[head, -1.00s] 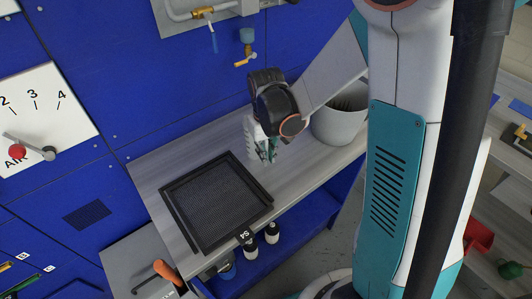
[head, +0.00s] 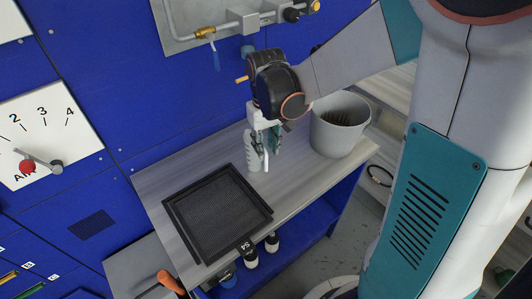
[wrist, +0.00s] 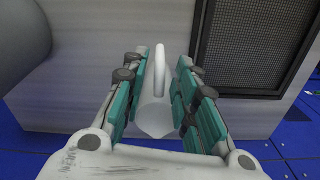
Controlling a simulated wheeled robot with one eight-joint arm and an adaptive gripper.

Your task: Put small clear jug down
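The small clear jug (wrist: 156,118) looks whitish and translucent, with a loop handle at its far side in the wrist view. It sits between the teal finger pads of my gripper (wrist: 163,92), which lie close against both its sides. In the head view the jug (head: 252,152) is upright at the pale worktop (head: 215,160), behind the black mesh tray, with my gripper (head: 266,140) around it from above. The jug's base looks at or very near the worktop; exact contact is not clear.
The black mesh tray (head: 178,221) lies in front of the jug, and also shows in the wrist view (wrist: 197,58). A grey bin (head: 338,136) stands to the right on the worktop. The blue wall with pipework (head: 232,29) is behind. Black-capped bottles (head: 249,257) stand below the worktop.

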